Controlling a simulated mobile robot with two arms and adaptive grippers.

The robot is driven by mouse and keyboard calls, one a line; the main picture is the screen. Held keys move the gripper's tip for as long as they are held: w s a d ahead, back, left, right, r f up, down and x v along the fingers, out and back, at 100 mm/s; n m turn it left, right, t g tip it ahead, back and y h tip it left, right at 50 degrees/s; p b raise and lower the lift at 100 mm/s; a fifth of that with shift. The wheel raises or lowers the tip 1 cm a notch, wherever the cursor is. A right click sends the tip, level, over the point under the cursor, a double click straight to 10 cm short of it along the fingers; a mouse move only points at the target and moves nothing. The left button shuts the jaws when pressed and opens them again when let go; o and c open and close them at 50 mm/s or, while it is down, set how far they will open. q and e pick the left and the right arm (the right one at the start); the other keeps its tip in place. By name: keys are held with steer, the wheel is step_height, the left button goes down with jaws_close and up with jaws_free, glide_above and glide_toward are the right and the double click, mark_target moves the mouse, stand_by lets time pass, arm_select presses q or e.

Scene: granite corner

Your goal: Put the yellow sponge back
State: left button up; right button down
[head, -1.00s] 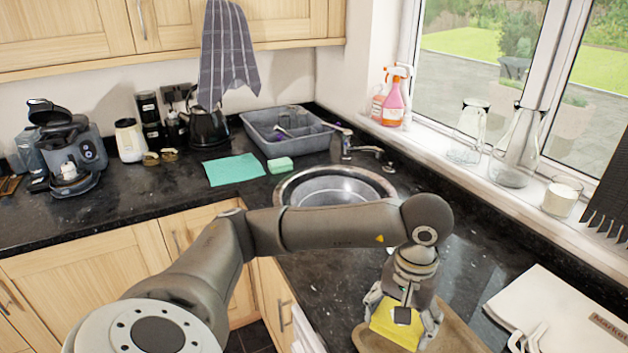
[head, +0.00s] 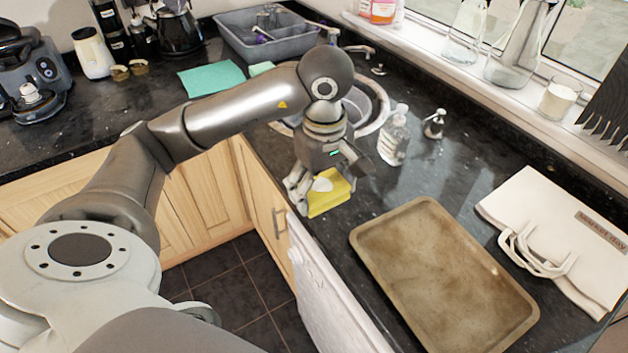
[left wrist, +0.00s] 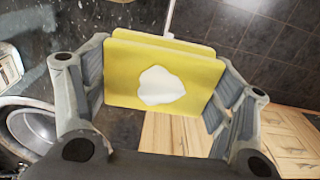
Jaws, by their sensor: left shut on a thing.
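The yellow sponge (head: 335,201), with a white patch on one face, is held in my left gripper (head: 325,187). In the left wrist view the sponge (left wrist: 135,68) sits between the two fingers, which are shut on it from either side. The gripper points down near the counter's front edge, in front of the sink (head: 374,112). I cannot tell whether the sponge touches the counter. A small green sponge (head: 261,68) lies behind my left arm, partly hidden. My right gripper is not in view.
A brown baking tray (head: 440,275) lies on the counter right of the sponge. A clear soap bottle (head: 394,138) and a small dark bottle (head: 434,124) stand by the sink. A grey dish tub (head: 262,45), teal cloth (head: 211,78) and white bag (head: 550,225) are farther around.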

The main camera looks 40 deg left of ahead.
arm_select(q)
steer(key=w+a+f+p, duration=0.1)
steer(key=w+a+f, duration=0.1)
steer(key=w+f, duration=0.1)
steer(key=w+a+f+p, duration=0.1)
steer(key=w+a+f, duration=0.1)
steer(key=w, duration=0.2)
steer(key=w+a+f+p, duration=0.1)
steer(key=w+a+f, duration=0.2)
steer(key=shift+w+f+p, duration=0.15)
steer(key=shift+f+p, duration=0.15)
steer(key=shift+p, duration=0.1)
steer(key=shift+w+a+f, duration=0.1)
steer(key=shift+w+f, duration=0.1)
steer(key=shift+f, duration=0.2)
steer(key=shift+w+a+f+p, duration=0.1)
steer(key=shift+f+p, duration=0.25)
steer(key=shift+p, duration=0.1)
steer(key=shift+f+p, duration=0.65)
steer(key=shift+f, duration=0.7)
